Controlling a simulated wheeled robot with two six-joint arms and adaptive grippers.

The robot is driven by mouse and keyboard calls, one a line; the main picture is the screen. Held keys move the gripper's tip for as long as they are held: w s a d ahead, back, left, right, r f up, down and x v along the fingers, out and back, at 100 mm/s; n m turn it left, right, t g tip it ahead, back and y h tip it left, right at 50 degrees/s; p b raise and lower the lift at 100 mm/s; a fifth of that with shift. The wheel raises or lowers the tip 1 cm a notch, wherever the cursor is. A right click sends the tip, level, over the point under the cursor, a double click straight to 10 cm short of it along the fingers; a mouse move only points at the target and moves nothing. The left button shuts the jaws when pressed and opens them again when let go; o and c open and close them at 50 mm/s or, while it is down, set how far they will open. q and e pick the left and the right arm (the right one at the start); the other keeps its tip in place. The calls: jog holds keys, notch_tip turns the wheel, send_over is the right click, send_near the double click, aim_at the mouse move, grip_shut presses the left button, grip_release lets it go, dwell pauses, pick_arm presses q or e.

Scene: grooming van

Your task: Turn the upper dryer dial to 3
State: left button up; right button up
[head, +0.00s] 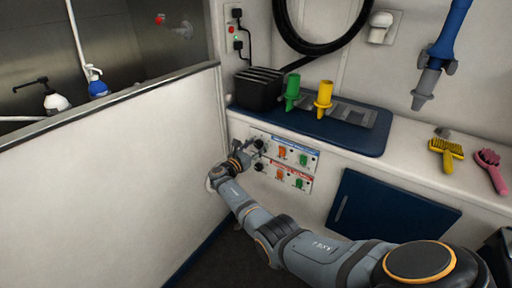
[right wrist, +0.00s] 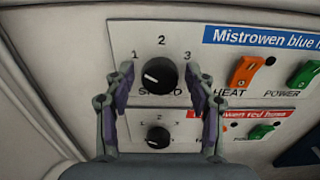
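The upper dryer dial (right wrist: 160,75) is a black round knob under the numbers 1, 2 and 3, on the panel with the blue label. Its white mark sits on the left side, toward the 1. In the head view the upper dial (head: 259,144) is small, right by my gripper. My right gripper (right wrist: 157,80) is open, with one finger on each side of the upper dial and a gap showing to each. In the head view my right gripper (head: 241,156) is at the panel's left end. My left gripper is not in view.
The lower dial (right wrist: 158,137) sits just below, on the red-labelled panel. An orange heat switch (right wrist: 243,72) and a green power switch (right wrist: 304,74) are to the right. A white partition (head: 110,160) stands close to the left of my arm. A blue mat (head: 365,142) lies on the counter above.

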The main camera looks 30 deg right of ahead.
jog(key=c, duration=0.9)
